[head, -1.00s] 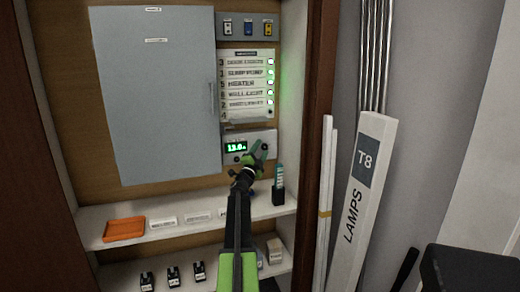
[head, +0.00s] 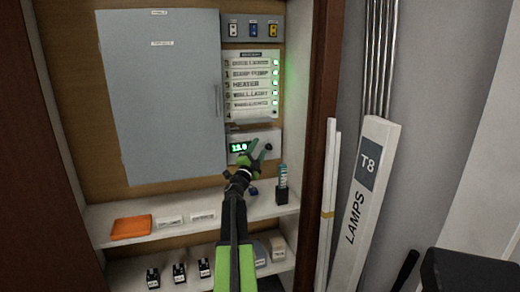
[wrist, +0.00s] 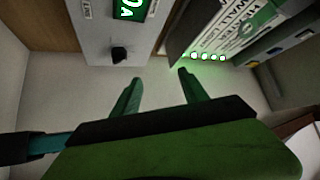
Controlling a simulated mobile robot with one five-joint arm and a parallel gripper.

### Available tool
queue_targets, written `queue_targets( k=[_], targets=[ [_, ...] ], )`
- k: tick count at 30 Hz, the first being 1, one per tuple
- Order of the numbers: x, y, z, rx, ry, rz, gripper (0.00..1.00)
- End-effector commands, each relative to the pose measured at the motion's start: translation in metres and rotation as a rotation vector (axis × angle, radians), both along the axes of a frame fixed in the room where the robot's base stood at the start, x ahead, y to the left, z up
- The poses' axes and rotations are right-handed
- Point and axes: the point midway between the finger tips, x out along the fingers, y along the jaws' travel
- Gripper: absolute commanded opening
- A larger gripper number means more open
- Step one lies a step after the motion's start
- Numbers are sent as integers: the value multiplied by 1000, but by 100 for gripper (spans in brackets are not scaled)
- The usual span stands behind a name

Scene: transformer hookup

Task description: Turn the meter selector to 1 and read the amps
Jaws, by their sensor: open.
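The meter (head: 253,135) is a pale box on the cabinet's back wall, under the labelled list panel. Its green display (head: 239,147) is lit and seems to read about 13.0, though the digits are blurred. In the wrist view the display (wrist: 131,8) is cut off by the top edge and shows a 0 and an A. The black selector knob (head: 268,147) is right of the display; its number marks are not legible. My gripper (head: 258,152) is open and empty in front of the meter. In the wrist view the knob (wrist: 119,53) lies beyond the left fingertip, outside my gripper (wrist: 154,77).
A grey cabinet door (head: 165,100) is left of the meter. A labelled list panel (head: 252,87) with green lights is above. Below, a shelf (head: 105,225) holds an orange tray (head: 131,227) and a dark holder with a teal-topped item (head: 282,185).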

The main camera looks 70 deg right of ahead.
Motion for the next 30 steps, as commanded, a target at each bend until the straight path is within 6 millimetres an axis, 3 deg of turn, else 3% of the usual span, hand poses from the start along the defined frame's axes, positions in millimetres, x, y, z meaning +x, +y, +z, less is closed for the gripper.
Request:
queue_targets(
  k=[30],
  targets=[
    [-2,75,38,0,1,1,52]
  ],
)
